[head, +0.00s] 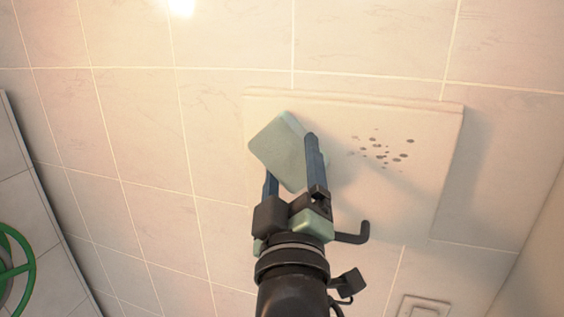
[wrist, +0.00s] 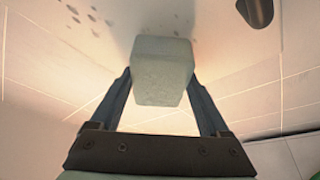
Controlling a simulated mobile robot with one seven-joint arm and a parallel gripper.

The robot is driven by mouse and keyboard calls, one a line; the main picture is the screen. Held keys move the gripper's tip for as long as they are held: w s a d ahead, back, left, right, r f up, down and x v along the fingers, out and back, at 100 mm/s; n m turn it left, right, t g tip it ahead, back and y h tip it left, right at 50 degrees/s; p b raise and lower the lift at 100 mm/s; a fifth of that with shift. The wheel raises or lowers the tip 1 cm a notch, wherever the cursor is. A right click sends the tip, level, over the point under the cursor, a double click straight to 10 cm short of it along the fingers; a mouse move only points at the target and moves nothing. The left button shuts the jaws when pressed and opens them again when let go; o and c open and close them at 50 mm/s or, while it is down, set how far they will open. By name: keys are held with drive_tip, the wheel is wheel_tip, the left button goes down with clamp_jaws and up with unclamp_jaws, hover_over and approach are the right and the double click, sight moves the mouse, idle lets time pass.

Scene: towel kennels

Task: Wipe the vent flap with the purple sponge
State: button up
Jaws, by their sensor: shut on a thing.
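A flat cream panel, which I take as the vent flap (head: 410,205), is set against the tiled wall. A cluster of dark spots (head: 385,150) marks its upper middle; some spots also show at the top left of the wrist view (wrist: 90,14). My gripper (head: 290,160) is shut on a block-shaped sponge (head: 276,145), which looks pale grey-green, not purple. In the wrist view the sponge (wrist: 162,70) sits between both fingers. It is in front of the panel's left part, left of the spots. I cannot tell whether it touches the panel.
Pale tiled wall (head: 130,130) surrounds the panel. A green wheel-like ring (head: 30,262) shows at the lower left, beyond a dark edge. A small raised plate (head: 424,306) is below the panel. A dark rounded object (wrist: 257,10) shows at the wrist view's top right.

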sight(266, 161)
drive_tip(key=shift+s+d+b, duration=0.15)
drive_tip(key=shift+s+d, duration=0.3)
drive_tip(key=shift+d, duration=0.6)
drive_tip(key=shift+s+d+b, duration=0.15)
drive_tip(key=shift+s+d, duration=0.25)
drive_tip(key=shift+d, duration=0.6)
drive_tip(key=shift+s+d+b, duration=0.15)
drive_tip(key=shift+s+d, duration=0.3)
drive_tip(key=shift+d, duration=0.6)
drive_tip(key=shift+s+d+b, duration=0.65)
drive_tip(key=shift+d+b, duration=0.05)
drive_tip(key=shift+d, duration=0.85)
drive_tip(key=shift+s+d+b, duration=0.6)
drive_tip(key=shift+d+b, duration=0.1)
drive_tip(key=shift+d, duration=0.8)
drive_tip(key=shift+s+d+b, duration=0.65)
drive_tip(key=shift+d+b, duration=0.05)
drive_tip(key=shift+d, duration=0.85)
drive_tip(key=shift+w+a+p, duration=0.2)
drive_tip(key=shift+w+a, duration=1.1)
drive_tip(key=shift+a, duration=1.8)
drive_tip(key=shift+w+a+p, duration=0.25)
drive_tip(key=shift+w+a, duration=1.05)
drive_tip(key=shift+a, duration=1.85)
drive_tip(key=shift+w+a+p, duration=0.2)
drive_tip(key=shift+w+a, duration=1.1)
drive_tip(key=shift+a, duration=1.8)
